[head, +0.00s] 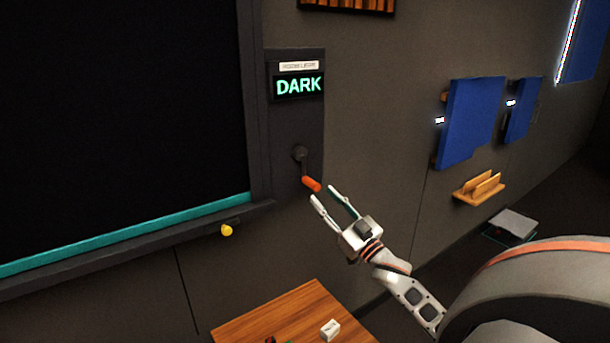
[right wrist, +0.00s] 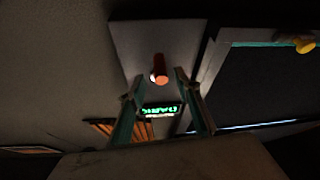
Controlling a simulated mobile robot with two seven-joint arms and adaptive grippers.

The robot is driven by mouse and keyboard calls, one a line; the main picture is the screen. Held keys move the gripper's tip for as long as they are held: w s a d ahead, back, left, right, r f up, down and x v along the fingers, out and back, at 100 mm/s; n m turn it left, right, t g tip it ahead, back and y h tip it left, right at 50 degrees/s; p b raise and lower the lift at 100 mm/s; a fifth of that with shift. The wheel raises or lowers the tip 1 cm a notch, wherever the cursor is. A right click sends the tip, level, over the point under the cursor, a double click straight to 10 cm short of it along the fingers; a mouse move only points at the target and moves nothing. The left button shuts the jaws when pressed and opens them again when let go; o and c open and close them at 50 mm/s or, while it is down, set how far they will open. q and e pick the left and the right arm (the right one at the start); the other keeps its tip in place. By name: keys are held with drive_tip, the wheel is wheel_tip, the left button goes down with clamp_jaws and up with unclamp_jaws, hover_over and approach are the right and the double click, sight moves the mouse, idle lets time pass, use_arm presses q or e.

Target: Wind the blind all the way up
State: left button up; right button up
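The black blind (head: 120,110) fills the window frame at the left in the head view, with a teal bar (head: 130,238) along its bottom edge near the sill. A dark panel beside it bears a crank (head: 300,157) with an orange handle (head: 311,184) pointing down and right. A green display (head: 299,86) above reads DARK. My right gripper (head: 328,194) is open and just short of the orange handle. In the right wrist view the handle (right wrist: 160,70) shows beyond and between the spread fingers (right wrist: 160,105). My left gripper is not in view.
A yellow knob (head: 227,230) sticks out below the sill. A wooden table (head: 285,318) with a small white block (head: 330,329) stands below. Blue panels (head: 470,120) and a wooden wall holder (head: 479,188) are to the right. The wall around the crank is clear.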

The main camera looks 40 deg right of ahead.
sight(305, 176)
drive_tip(key=x, duration=0.7)
drive_tip(key=shift+w, duration=0.25)
clamp_jaws()
